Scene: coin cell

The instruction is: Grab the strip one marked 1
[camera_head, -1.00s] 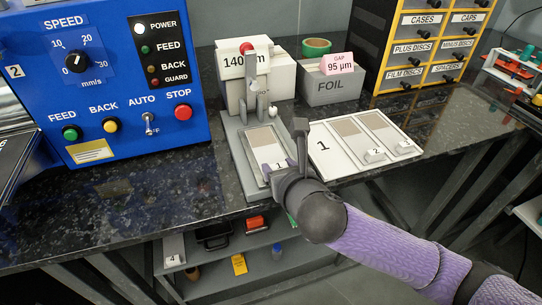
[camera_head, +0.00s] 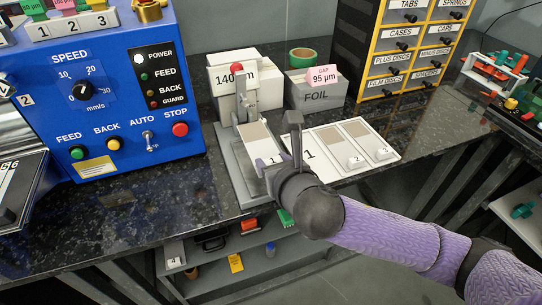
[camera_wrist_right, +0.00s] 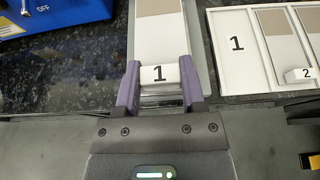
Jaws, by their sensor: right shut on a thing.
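Strip one (camera_head: 259,139) is a pale strip with a tan coated far part, lying on the grey bed of the press-like stand (camera_head: 236,167). Its near end carries a white block marked 1 (camera_wrist_right: 160,75). In the right wrist view, the purple fingers of my right gripper (camera_wrist_right: 159,88) close on both sides of that block. In the head view, my right gripper (camera_head: 274,170) is at the strip's near end and my wrist partly hides it. My left gripper is not in view.
A white tray (camera_head: 327,171) right of the stand has an empty place marked 1 and strips 2 (camera_head: 345,144) and 3 (camera_head: 370,138). A blue control box (camera_head: 110,100) stands left.

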